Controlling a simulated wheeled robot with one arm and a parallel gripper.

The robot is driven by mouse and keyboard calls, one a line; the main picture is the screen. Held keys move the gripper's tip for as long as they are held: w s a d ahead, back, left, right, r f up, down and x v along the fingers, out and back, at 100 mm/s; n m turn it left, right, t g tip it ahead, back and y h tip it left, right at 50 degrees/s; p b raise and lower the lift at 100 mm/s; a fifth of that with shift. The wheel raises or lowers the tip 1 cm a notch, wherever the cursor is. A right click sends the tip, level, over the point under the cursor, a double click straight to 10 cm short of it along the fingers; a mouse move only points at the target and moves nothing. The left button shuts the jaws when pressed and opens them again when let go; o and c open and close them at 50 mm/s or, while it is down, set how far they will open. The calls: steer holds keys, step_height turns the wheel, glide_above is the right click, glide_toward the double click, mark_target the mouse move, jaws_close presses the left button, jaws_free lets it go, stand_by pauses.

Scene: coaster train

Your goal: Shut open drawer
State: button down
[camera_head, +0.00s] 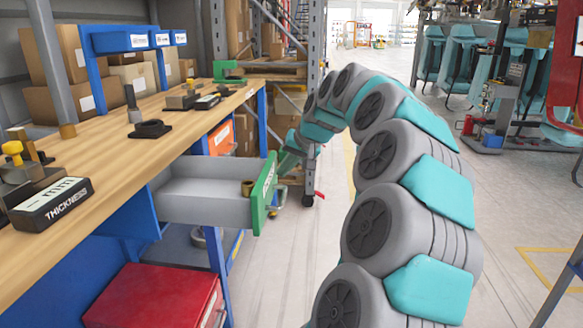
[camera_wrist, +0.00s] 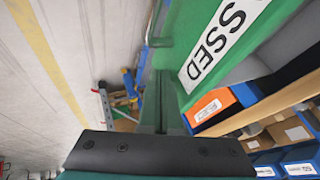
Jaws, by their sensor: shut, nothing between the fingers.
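The open drawer has a grey tray (camera_head: 195,190) and a green front panel (camera_head: 265,190). It sticks out to the right from under the workbench in the head view. A small brass-coloured part (camera_head: 247,188) lies inside near the front. In the wrist view the green front (camera_wrist: 205,35) fills the upper right, with a white label ending in "SSED". My gripper (camera_head: 286,160) is at the far outer end of the drawer front. Its fingers are together in the wrist view (camera_wrist: 162,85), close beside the green panel. I cannot tell whether they touch it.
The wooden workbench (camera_head: 125,165) carries gauges and a block marked "THICKNESS" (camera_head: 50,203). A red cabinet (camera_head: 155,295) stands below, and an orange bin (camera_head: 221,138) sits beyond the drawer. A metal rack post (camera_head: 312,90) rises behind my gripper. The floor aisle (camera_head: 310,250) is clear.

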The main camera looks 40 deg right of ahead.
stand_by(0.3)
steer(key=p, duration=0.1)
glide_above(205, 183)
steer(key=shift+s+d, duration=0.25)
steer(key=shift+s, duration=0.2)
steer(key=shift+w+a, duration=0.3)
steer(key=shift+r, duration=0.1)
